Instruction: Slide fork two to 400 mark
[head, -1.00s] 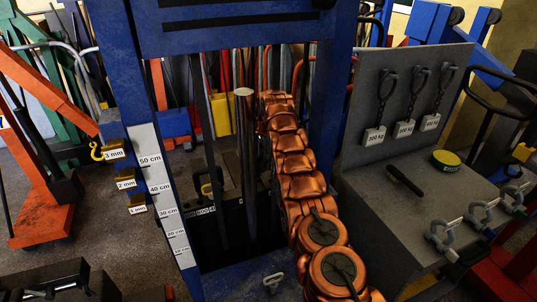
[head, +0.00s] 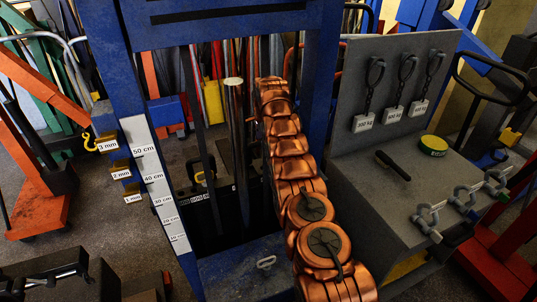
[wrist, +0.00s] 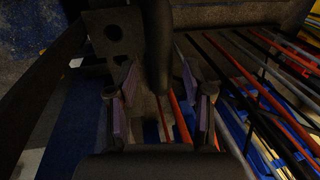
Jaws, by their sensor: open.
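A blue upright frame (head: 220,28) stands in front of me in the head view. Inside it are a dark upright bar (head: 201,125) and a round post with a pale top (head: 235,130); I cannot tell which part is fork two. A small white label strip (head: 196,197) sits low behind them, too small to read. My gripper (wrist: 158,85) is open in the wrist view, its purple pads either side of a dark upright bar (wrist: 157,45). I cannot tell whether they touch it. In the head view my gripper is hidden beyond my copper arm.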

